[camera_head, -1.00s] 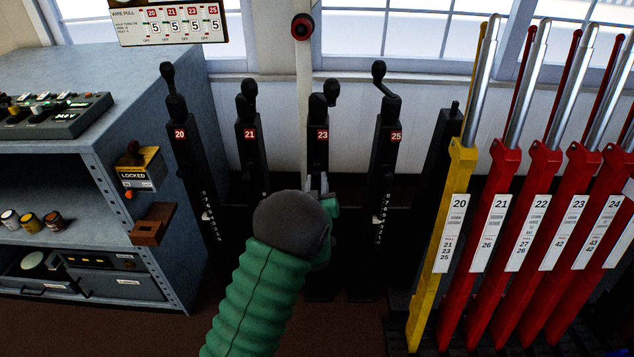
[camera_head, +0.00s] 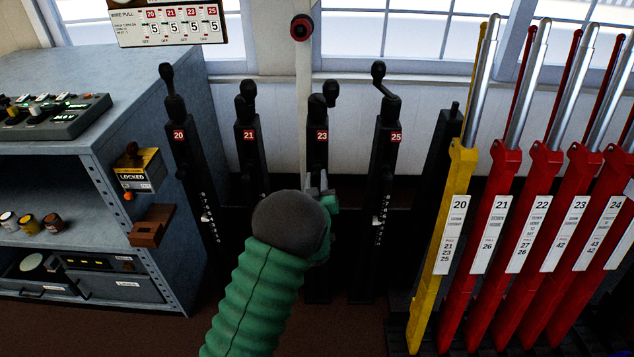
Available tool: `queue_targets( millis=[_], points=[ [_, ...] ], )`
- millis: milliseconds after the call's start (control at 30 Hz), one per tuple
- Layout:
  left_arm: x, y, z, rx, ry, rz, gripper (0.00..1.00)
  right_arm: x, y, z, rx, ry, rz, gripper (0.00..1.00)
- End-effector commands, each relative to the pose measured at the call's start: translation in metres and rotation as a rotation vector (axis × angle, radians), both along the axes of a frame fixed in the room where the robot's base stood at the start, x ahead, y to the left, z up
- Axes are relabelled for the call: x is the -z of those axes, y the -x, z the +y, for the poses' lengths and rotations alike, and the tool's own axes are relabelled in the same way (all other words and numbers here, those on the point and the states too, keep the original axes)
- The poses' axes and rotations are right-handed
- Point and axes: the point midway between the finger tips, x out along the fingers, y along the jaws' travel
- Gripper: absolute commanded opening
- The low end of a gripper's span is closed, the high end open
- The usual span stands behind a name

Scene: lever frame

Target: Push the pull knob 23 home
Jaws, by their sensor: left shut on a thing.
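The black post 23 (camera_head: 318,158) stands in the middle, with a red number plate "23" and a crank handle at its top. My left gripper (camera_head: 318,183) is at the front of this post, below the plate. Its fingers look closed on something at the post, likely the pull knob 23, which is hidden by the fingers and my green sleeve. My right gripper is not in view.
Similar posts 21 (camera_head: 249,135) and 25 (camera_head: 384,150) stand close on either side, with post 20 (camera_head: 180,135) farther left. A yellow lever (camera_head: 443,240) and several red levers stand at right. A grey cabinet (camera_head: 140,80) fills the left.

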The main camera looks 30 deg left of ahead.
Motion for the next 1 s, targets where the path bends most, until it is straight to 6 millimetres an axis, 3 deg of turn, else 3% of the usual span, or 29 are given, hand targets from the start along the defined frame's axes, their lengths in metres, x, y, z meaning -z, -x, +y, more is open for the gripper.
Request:
queue_targets(
  millis=[133, 167, 333, 700, 867, 1000],
  points=[
    [-0.004, -0.002, 0.000, 0.002, -0.003, -0.007, 0.00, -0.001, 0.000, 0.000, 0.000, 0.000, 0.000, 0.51],
    [-0.004, -0.002, 0.000, 0.002, -0.003, -0.007, 0.27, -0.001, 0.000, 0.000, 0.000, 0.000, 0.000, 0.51],
    [-0.004, -0.002, 0.000, 0.001, -0.003, -0.006, 0.48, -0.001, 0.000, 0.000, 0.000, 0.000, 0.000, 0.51],
    [-0.004, 0.005, -0.005, 0.002, -0.001, -0.005, 0.48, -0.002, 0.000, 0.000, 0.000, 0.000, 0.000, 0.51],
    [-0.004, 0.034, -0.022, 0.003, 0.000, -0.002, 0.48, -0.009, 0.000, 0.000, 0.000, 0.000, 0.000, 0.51],
    [-0.004, 0.070, -0.044, 0.004, 0.000, -0.001, 0.48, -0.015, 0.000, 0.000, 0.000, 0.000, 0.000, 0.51]
  ],
)
